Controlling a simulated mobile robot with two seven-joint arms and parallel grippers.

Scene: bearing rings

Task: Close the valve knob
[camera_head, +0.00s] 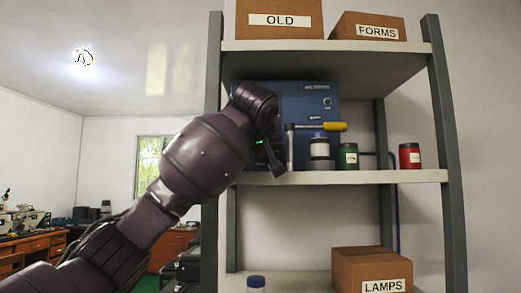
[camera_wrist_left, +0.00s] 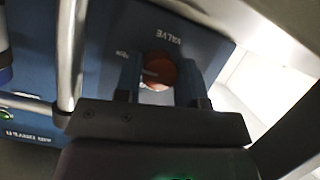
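The red round valve knob (camera_wrist_left: 160,72) is on the blue panel (camera_wrist_left: 110,45), beside an upside-down VALVE label, in the left wrist view. My left gripper (camera_wrist_left: 160,78) has one finger on each side of the knob, with the knob's edges close to both fingers. I cannot tell whether the fingers press on it. In the head view the blue unit (camera_head: 300,100) stands on the middle shelf, and my left arm hides its left part and the knob. My right gripper is in neither view.
On the middle shelf (camera_head: 410,177) stand a metal pipe with a yellow handle (camera_head: 328,127), a green can (camera_head: 347,156) and a red can (camera_head: 410,156). A pipe (camera_wrist_left: 70,50) runs close beside my left gripper.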

